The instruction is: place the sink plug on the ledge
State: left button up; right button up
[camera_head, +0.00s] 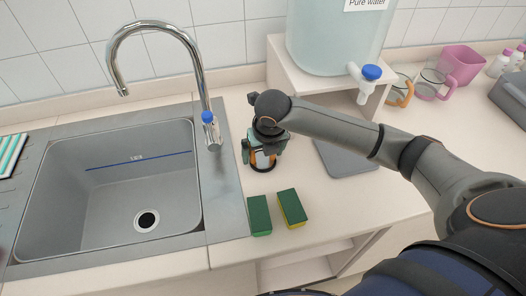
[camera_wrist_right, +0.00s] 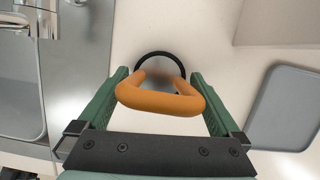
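The sink plug (camera_wrist_right: 160,102) has an orange loop handle and a black ring. In the head view the plug (camera_head: 262,166) is by the beige worktop ledge (camera_head: 228,98), right of the sink, mostly hidden by my gripper. My right gripper (camera_head: 262,150) points down over it. In the right wrist view its green fingers (camera_wrist_right: 158,75) stand wide apart, one on each side of the handle and very close to it. The drain (camera_head: 147,219) in the sink basin is uncovered. My left gripper is not in view.
The steel sink (camera_head: 110,180) and tap (camera_head: 205,90) are on the left. Two green-yellow sponges (camera_head: 260,215) lie in front of the plug. A grey tray (camera_head: 345,158) and the water tank's stand (camera_head: 310,85) are to the right, with mugs (camera_head: 432,85) beyond.

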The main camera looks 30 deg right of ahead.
jog(key=shift+r, duration=0.1)
jog(key=shift+r, duration=0.35)
jog(key=v, duration=1.1)
jog(key=shift+s+r, duration=0.2)
